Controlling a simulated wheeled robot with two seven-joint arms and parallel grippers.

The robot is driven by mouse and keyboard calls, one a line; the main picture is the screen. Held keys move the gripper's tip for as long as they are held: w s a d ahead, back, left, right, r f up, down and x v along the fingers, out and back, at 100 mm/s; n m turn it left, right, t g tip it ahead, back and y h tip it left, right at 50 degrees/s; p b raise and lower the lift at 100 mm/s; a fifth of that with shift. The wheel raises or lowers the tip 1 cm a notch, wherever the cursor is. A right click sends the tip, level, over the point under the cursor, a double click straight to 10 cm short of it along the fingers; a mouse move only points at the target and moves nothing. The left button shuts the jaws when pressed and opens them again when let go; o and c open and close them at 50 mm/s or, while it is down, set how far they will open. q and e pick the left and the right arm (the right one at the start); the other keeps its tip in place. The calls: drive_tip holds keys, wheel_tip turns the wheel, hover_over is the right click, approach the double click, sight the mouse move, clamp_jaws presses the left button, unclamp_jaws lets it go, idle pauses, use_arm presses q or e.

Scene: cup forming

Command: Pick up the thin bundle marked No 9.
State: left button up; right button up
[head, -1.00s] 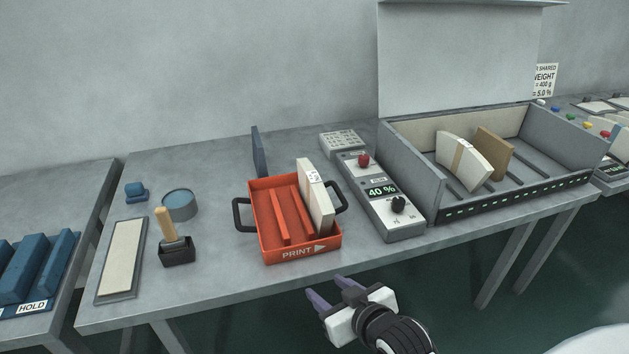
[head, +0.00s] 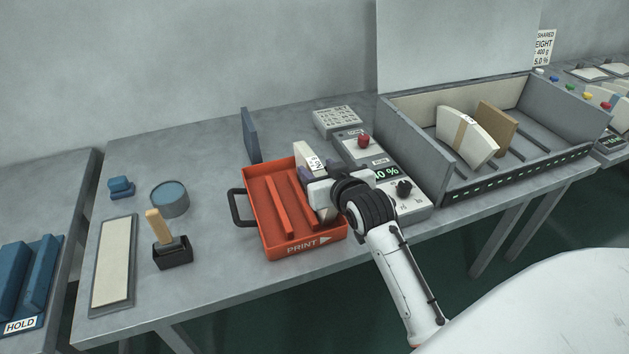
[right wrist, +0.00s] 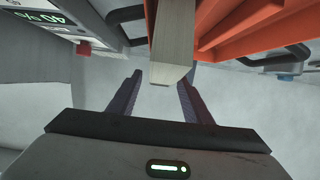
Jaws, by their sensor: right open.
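A thin white bundle (head: 303,155) stands on edge in the right slot of the orange tray marked PRINT (head: 256,214). Its top label begins with "No"; I cannot read the number. My right gripper (head: 317,182) is at the bundle's near end and hides much of it. In the right wrist view the bundle (right wrist: 173,40) reaches down toward the space between the open fingers (right wrist: 160,88), with a gap visible on each side. My left gripper is not in view.
A control box (head: 411,211) stands close right of the tray. Beyond it a grey open bin (head: 415,160) holds a banded white bundle (head: 465,138) and a brown board (head: 498,130). A stamp (head: 170,248) and a round tin (head: 170,198) are left. A blue upright plate (head: 250,135) stands behind the tray.

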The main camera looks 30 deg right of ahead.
sight(317, 167)
drive_tip(key=shift+x, duration=1.55)
drive_tip(key=shift+r, duration=0.1)
drive_tip(key=shift+c, duration=0.4)
clamp_jaws()
drive_tip(key=shift+r, duration=0.2)
